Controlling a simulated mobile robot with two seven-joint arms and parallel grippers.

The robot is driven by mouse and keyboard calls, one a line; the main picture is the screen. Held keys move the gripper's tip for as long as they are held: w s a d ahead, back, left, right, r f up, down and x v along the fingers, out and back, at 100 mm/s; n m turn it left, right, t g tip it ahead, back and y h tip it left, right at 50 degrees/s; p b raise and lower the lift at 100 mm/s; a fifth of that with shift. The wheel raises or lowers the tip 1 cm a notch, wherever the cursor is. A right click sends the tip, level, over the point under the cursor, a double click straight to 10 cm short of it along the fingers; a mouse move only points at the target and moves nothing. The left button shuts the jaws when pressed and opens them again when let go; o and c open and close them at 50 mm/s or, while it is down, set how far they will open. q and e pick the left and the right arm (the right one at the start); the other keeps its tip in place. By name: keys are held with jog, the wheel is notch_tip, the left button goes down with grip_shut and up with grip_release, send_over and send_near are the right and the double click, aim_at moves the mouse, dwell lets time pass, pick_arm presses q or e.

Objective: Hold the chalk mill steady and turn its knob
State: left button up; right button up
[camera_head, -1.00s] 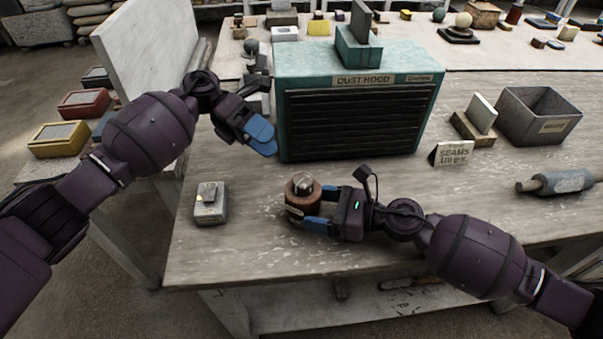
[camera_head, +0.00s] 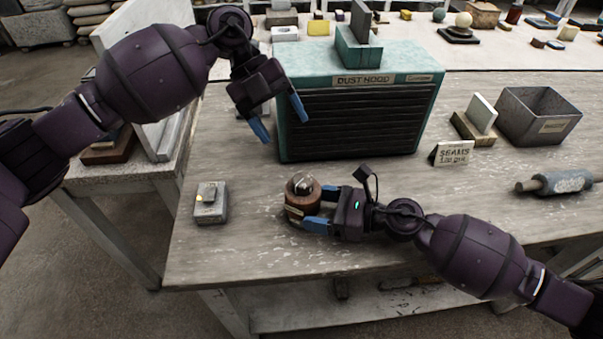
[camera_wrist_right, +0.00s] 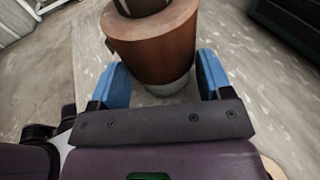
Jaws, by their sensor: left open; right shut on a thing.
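The chalk mill (camera_head: 296,205) is a small brown cylinder with a pale label, standing upright on the table. Its metal knob (camera_head: 302,184) is on top. My right gripper (camera_head: 313,208) is shut on the mill's body from the right. In the right wrist view the blue fingers (camera_wrist_right: 161,82) lie on both sides of the brown mill (camera_wrist_right: 160,48), near its pale lower part. The knob is mostly cut off there. My left gripper (camera_head: 282,118) is open and empty, pointing down in front of the dust hood, above and behind the mill.
The teal dust hood (camera_head: 425,120) stands behind the mill. A small grey block with a yellow spot (camera_head: 210,203) lies to the left. A card (camera_head: 453,153), a grey bin (camera_head: 540,113) and a roller (camera_head: 560,183) are to the right. The table front is clear.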

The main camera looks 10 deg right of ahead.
aim_at(303, 178)
pick_arm(q)
jog(key=s+d+f+n+y, duration=0.1)
jog(key=f+n, duration=0.1)
jog(key=f, duration=0.1)
jog(key=s+d+f+n+t+y, duration=0.1)
jog(key=s+f+n, duration=0.1)
jog(key=f, duration=0.1)
jog(key=s+d+f+n+t+y, duration=0.1)
jog(key=f+n, duration=0.1)
jog(key=f, duration=0.1)
jog(key=shift+s+f+n, duration=0.15)
jog(key=shift+s+n, duration=0.15)
dwell(0.6)
jog(key=c, duration=0.9)
jog(key=shift+c, duration=0.2)
jog(key=shift+d+m, duration=0.1)
jog(key=shift+m, duration=0.3)
